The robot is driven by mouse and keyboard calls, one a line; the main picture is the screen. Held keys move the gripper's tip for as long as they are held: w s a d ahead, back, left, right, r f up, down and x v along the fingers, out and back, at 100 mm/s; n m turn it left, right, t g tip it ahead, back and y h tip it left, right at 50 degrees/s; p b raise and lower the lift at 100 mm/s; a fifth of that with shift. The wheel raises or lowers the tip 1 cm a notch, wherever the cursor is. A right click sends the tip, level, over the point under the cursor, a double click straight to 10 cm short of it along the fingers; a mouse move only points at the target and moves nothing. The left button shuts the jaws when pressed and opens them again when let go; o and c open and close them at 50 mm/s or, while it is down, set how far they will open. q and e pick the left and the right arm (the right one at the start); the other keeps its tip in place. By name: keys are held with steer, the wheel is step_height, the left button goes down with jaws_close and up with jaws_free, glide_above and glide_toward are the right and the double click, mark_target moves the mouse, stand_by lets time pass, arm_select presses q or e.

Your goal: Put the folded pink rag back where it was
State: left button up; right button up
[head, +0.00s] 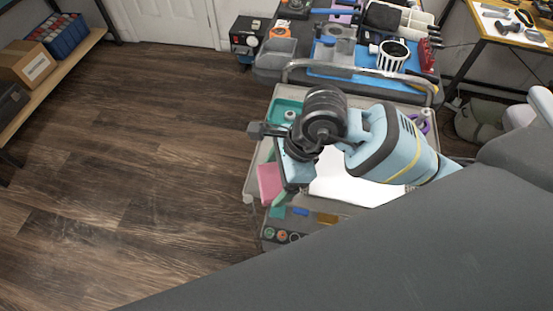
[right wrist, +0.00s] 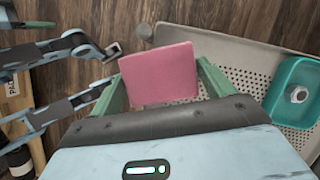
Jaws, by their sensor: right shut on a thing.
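The folded pink rag (head: 269,183) shows at the left edge of the grey cart (head: 248,180). In the right wrist view the rag (right wrist: 158,74) is a flat pink block between the green fingers of my right gripper (right wrist: 160,82). The gripper is shut on it. The cart's perforated top (right wrist: 245,80) lies behind and to the right of the rag. In the head view my right gripper (head: 281,190) is partly covered by its own wrist. The gap between rag and cart is hard to judge.
A teal tray (right wrist: 275,92) with a metal nut (right wrist: 299,94) sits on the cart; the tray also shows in the head view (head: 280,107). A purple ring (head: 424,124) lies at the cart's right. A cluttered workbench (head: 270,62) stands behind. Open wooden floor (head: 130,150) lies to the left.

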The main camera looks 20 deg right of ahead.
steer(key=shift+w+d+f, duration=0.1)
steer(key=shift+w+d, duration=0.25)
steer(key=shift+w, duration=0.6)
steer(key=shift+w+d+f, duration=0.1)
steer(key=shift+w+d, duration=0.25)
steer(key=shift+w, duration=0.65)
steer(key=shift+w+d+f, duration=0.1)
steer(key=shift+w+d, duration=0.25)
steer(key=shift+w, duration=0.6)
step_height(320, 180, down, 4)
steer(key=shift+r, duration=0.25)
steer(key=shift+f, duration=0.1)
steer(key=o, duration=0.9)
steer(key=v, duration=1.2)
steer(key=shift+p, duration=0.4)
